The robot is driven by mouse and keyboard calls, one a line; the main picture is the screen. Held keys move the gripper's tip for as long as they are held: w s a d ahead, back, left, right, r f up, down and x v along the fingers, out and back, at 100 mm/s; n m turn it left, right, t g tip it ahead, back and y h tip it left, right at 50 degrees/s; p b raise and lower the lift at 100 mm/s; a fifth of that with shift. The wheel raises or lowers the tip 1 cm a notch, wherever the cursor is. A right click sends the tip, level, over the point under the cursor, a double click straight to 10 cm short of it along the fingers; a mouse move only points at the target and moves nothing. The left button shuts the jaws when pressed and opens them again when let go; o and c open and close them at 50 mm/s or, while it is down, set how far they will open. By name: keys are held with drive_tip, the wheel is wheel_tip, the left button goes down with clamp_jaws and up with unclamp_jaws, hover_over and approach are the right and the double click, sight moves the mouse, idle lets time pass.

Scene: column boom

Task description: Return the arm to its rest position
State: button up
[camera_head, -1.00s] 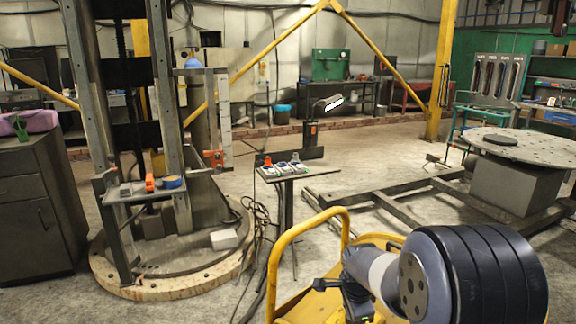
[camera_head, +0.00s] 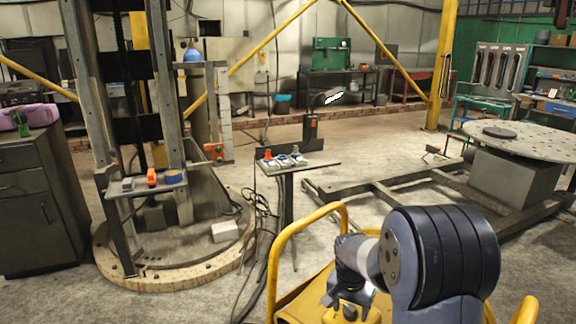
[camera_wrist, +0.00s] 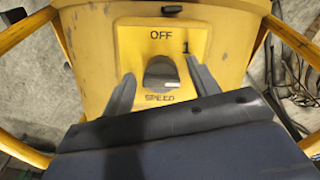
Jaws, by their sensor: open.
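My gripper (camera_wrist: 160,75) shows in the wrist view with its two grey fingers apart and nothing held between them. A dark rotary knob (camera_wrist: 161,73) appears between the fingers, on a yellow panel (camera_wrist: 220,35) marked OFF, 1 and SPEED. I cannot tell whether the fingers touch the knob or how far above it they are. In the head view my arm (camera_head: 440,250) is folded low at the bottom right, with its black ribbed joint towards the camera. The gripper's fingers cannot be made out there.
Yellow rails (camera_head: 300,255) curve up beside my arm. A small stand (camera_head: 296,166) with several items is ahead. A column on a round base (camera_head: 130,280) stands left, beside a dark cabinet (camera_head: 40,200). A round perforated table (camera_head: 540,143) is at right. Cables cross the floor.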

drive_tip(key=n+p, duration=0.1)
drive_tip(key=n, duration=0.3)
drive_tip(key=shift+r+h, duration=0.1)
drive_tip(key=shift+h, duration=0.2)
drive_tip(key=n+p, duration=0.2)
drive_tip(key=n, duration=0.1)
drive_tip(key=shift+w+a+r+n+g+h, duration=0.1)
drive_tip(key=shift+n+g+h, duration=0.2)
drive_tip(key=shift+a+r, duration=0.25)
drive_tip(key=shift+r, duration=0.95)
drive_tip(key=shift+s, duration=0.2)
